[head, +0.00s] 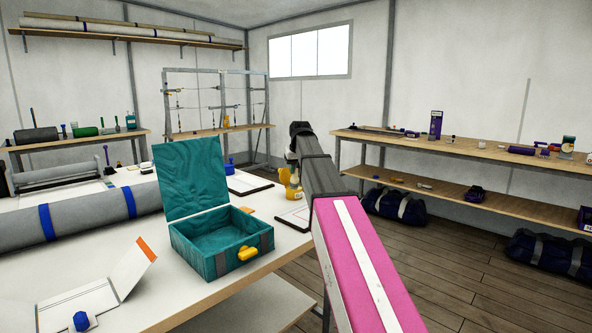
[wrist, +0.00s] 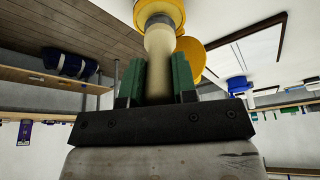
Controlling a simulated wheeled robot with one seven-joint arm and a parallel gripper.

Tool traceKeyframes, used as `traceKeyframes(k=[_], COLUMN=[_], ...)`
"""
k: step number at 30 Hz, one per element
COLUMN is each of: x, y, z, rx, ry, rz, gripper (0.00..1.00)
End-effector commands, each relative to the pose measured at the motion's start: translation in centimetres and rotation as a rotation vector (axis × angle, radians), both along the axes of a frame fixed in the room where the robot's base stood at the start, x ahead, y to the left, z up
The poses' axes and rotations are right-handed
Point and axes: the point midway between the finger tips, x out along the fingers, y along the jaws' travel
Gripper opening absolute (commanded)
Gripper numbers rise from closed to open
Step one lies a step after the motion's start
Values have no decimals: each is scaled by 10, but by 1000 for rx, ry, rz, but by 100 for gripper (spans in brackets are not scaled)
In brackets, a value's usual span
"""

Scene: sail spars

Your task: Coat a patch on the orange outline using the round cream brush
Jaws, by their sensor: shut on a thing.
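My gripper (wrist: 158,78) is shut on the cream handle of the round brush (wrist: 160,45) in the wrist view, with one green finger on each side. A yellow part with a pale rim lies at the far end of the handle, at the top edge; the bristles cannot be made out. A rounded yellow thing (wrist: 192,58) shows just behind the handle. In the head view, yellow parts (head: 290,190) show beside my arm, over the table's right edge; my gripper is mostly hidden there. A small orange patch (head: 248,210) lies behind the teal box; I cannot tell whether it is the outline.
An open teal box (head: 222,262) with a yellow latch stands on the white table (head: 190,292). A grey roll (head: 80,219) with blue bands lies to the left. Clipboards (head: 246,183) lie behind the box. A folded card (head: 132,266) with an orange edge stands in front.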

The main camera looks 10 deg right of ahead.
Motion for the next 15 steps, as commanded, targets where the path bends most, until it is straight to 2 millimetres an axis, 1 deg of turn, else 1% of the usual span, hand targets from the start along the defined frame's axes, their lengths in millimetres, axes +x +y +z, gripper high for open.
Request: traceKeyframes(k=[8,15], x=[-1,0], y=[0,0], z=[-1,12], rx=[0,0], ry=[4,3], rz=[0,0], gripper=[2,2])
